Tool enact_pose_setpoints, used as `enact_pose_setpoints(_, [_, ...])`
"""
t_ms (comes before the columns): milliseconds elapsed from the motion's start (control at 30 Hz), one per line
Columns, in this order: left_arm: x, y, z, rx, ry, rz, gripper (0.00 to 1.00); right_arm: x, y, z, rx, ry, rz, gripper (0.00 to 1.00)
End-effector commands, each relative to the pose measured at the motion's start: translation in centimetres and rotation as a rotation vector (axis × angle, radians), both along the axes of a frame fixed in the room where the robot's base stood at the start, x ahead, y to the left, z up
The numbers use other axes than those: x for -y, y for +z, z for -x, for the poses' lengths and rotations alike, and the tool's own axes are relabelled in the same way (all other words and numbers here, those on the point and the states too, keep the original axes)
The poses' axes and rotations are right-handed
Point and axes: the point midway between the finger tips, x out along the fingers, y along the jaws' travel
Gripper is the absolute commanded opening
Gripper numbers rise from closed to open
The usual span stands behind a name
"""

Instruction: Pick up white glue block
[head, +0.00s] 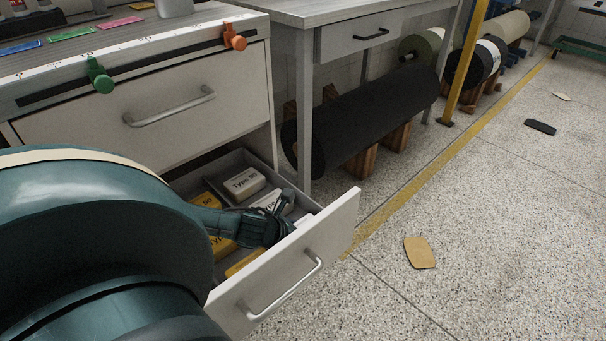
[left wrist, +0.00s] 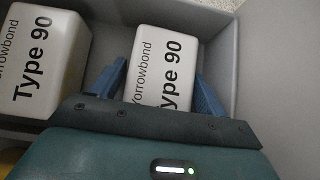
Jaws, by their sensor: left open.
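A white glue block (left wrist: 163,65) labelled "Yorrowbond Type 90" lies in the open drawer. In the left wrist view it sits between the two blue fingers of my left gripper (left wrist: 162,88), which are apart, one on each side of it. I cannot tell whether the fingers touch it. Another white Type 90 block (left wrist: 42,60) lies to its left. In the head view my left gripper (head: 285,215) reaches down inside the drawer and partly hides the blocks. My right gripper is not in view.
The drawer front (head: 290,262) and grey walls (left wrist: 245,60) stand close around my left gripper. Yellow blocks (head: 222,246) lie on the drawer's left side. A closed drawer (head: 160,95) is above.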

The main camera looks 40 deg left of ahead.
Motion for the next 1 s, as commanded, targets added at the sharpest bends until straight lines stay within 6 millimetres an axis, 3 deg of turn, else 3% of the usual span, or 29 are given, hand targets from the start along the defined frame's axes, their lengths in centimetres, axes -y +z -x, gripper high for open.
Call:
enact_pose_setpoints(233, [0.04,-0.06,-0.06,-0.001,-0.001,0.001,0.74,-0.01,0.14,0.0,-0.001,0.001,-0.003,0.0])
enact_pose_setpoints(767, [0.02,-0.05,-0.05,-0.001,0.0,0.0,0.3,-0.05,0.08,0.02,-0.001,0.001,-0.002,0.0])
enact_pose_setpoints(1000, [0.01,0.11,-0.13,0.002,0.0,0.0,0.29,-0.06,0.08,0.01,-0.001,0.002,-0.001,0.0])
